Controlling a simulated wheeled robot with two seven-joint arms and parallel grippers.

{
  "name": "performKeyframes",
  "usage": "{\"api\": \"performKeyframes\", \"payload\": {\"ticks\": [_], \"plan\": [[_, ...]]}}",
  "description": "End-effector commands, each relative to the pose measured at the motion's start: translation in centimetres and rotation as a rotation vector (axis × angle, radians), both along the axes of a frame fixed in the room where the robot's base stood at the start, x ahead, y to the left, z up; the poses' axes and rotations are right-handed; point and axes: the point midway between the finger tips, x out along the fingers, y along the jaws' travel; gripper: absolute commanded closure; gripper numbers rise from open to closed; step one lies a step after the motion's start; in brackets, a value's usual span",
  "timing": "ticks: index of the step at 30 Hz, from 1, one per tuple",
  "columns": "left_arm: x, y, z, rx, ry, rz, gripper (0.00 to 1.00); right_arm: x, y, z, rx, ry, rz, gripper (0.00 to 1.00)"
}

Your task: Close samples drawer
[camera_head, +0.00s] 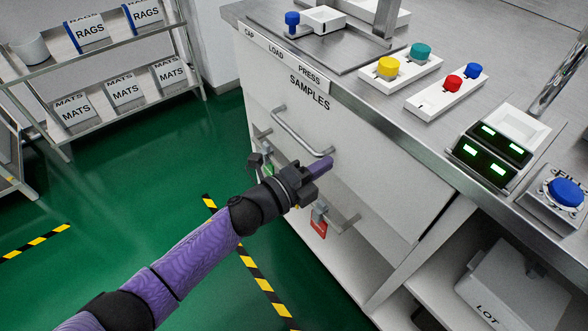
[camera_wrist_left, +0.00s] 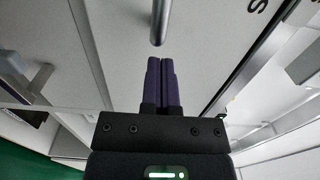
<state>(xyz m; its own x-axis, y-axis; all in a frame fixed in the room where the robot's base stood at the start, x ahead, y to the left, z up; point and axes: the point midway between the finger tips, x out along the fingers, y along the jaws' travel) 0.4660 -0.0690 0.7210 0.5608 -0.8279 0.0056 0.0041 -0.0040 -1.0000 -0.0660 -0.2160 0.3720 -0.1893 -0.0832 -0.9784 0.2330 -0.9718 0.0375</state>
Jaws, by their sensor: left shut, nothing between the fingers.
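The samples drawer (camera_head: 370,150) is a white front panel under the SAMPLES label (camera_head: 310,92) on the steel-topped bench. Its bar handle (camera_head: 300,132) runs across the front, and a dark gap shows along the panel's lower right edge. I cannot tell how far out the drawer stands. My left gripper (camera_head: 321,165) is in front of the panel, just below the right end of the handle, shut and empty. In the left wrist view, the shut purple fingers (camera_wrist_left: 162,80) point at the panel, close to the handle's end (camera_wrist_left: 160,25); contact is unclear. My right gripper is out of view.
A lower handle (camera_head: 346,222) and a red tag (camera_head: 318,226) sit below my gripper. Buttons and a display (camera_head: 490,148) are on the bench top. A LOT box (camera_head: 512,285) is on a shelf at lower right. Green floor is clear at left, before the racks (camera_head: 100,55).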

Motion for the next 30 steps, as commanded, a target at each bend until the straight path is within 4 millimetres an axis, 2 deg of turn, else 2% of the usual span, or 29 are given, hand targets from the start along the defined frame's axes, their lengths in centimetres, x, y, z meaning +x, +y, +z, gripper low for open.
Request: {"api": "performKeyframes", "payload": {"ticks": [2,9,15,23,25,26,27,29,30], "plan": [[0.0,0.6,0.0,0.002,0.000,0.002,1.00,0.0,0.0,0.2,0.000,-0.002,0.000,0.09],[-3.1,5.0,0.3,0.005,0.002,0.002,1.00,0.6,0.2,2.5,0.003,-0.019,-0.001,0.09],[-5.1,8.0,0.0,0.003,0.002,0.001,1.00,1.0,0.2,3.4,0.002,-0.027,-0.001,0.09],[-5.6,9.2,-0.5,-0.003,0.037,0.027,1.00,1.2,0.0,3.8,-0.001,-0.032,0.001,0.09],[-5.7,11.0,-2.3,-0.031,0.186,0.144,1.00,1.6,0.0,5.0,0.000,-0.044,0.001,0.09],[-6.0,12.4,-3.7,-0.051,0.288,0.226,1.00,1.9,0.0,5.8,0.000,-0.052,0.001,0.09],[-7.0,14.5,-6.0,-0.082,0.449,0.356,1.00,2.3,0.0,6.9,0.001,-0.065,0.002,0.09],[-10.1,18.0,-10.2,-0.132,0.705,0.569,1.00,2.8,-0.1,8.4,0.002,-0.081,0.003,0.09],[-12.9,20.1,-12.8,-0.162,0.862,0.707,1.00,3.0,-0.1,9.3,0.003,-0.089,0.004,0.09]]}}
